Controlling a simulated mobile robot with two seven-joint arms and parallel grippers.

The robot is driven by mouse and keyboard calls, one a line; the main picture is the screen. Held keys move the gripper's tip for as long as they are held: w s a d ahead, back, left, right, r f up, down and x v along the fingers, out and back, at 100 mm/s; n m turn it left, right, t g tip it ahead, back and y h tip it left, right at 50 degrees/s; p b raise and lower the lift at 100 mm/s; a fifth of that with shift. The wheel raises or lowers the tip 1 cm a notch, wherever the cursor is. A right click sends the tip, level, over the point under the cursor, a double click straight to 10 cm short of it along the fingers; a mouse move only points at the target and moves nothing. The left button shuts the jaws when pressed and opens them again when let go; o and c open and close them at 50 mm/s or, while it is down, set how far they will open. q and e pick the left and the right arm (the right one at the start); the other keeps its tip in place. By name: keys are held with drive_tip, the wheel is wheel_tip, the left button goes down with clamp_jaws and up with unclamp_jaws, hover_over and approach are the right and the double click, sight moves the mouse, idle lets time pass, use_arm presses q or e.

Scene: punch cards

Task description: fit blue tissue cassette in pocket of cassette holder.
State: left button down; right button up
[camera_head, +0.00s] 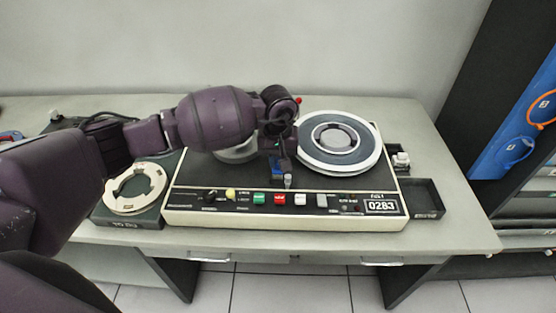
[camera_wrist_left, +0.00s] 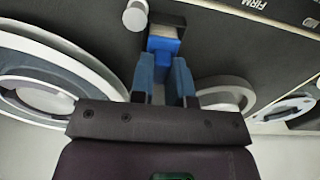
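A small blue block, which looks like the blue tissue cassette (camera_wrist_left: 163,46), sits between the fingertips of my left gripper (camera_wrist_left: 163,72) in the left wrist view, with a grey face at its far end. The fingers press on both its sides. In the head view my left gripper (camera_head: 277,167) points down over the black top of a machine, near a small pale cylinder (camera_head: 288,180). The cassette's underside is hidden, so I cannot tell whether it touches the machine. I cannot make out a cassette pocket for certain. My right gripper is not in view.
The machine (camera_head: 340,203) has a large white-rimmed disc (camera_head: 312,160) and a row of coloured buttons. A cream ring (camera_head: 150,199) lies on a dark box at the left. An empty black tray (camera_head: 425,197) is at the right. The table (camera_head: 450,236) is clear in front of it.

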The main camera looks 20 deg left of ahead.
use_arm(q)
drive_tip(key=shift+r, duration=0.1)
drive_tip(key=shift+r, duration=0.35)
drive_tip(key=shift+r+p, duration=0.35)
drive_tip(key=shift+r, duration=0.65)
drive_tip(key=shift+r+p, duration=0.4)
drive_tip(key=shift+r, duration=1.15)
